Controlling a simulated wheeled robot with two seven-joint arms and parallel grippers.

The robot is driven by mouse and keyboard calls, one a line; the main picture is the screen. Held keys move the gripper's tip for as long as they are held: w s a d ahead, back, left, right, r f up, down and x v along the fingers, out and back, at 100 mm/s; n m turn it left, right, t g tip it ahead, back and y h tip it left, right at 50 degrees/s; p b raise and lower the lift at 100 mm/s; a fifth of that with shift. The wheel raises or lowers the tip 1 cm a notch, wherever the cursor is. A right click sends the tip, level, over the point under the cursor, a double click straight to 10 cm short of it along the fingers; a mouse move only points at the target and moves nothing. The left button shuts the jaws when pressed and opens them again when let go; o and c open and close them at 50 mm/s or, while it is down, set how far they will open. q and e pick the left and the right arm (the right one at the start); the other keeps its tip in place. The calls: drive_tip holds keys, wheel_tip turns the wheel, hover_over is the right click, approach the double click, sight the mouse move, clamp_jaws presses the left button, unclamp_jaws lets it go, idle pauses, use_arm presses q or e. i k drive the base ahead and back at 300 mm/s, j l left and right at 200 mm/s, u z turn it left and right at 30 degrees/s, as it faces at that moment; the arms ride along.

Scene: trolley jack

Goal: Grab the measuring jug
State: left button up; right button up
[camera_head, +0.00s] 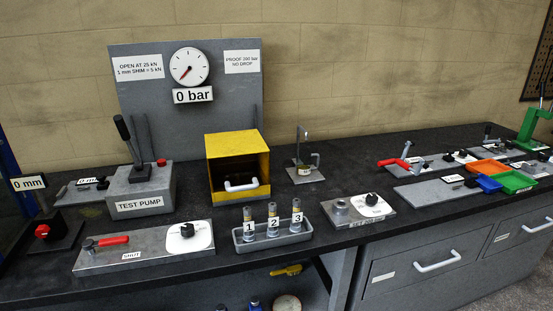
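No thing in the head view is clearly a measuring jug. The closest is a small clear or grey vessel-like shape (304,167) on a square metal plate with an upright post, right of the yellow box; it is too small to tell what it is. On the lower shelf, a round pale-topped thing (287,303) is cut off by the bottom edge, and I cannot tell what it is. Neither of my grippers is in view.
The dark worktop holds a grey test pump (140,188), an open-fronted yellow box (237,165), a tray (272,235) with three numbered cylinders, and a plate with a red lever (113,240). A gauge (189,66) reads 0 bar. Coloured bins (514,182) stand right.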

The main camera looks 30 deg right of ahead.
sight(303, 168)
drive_tip(key=l+z, duration=0.15)
drive_tip(key=z, duration=0.35)
drive_tip(key=k+l+z, duration=0.1)
drive_tip(key=z, duration=0.4)
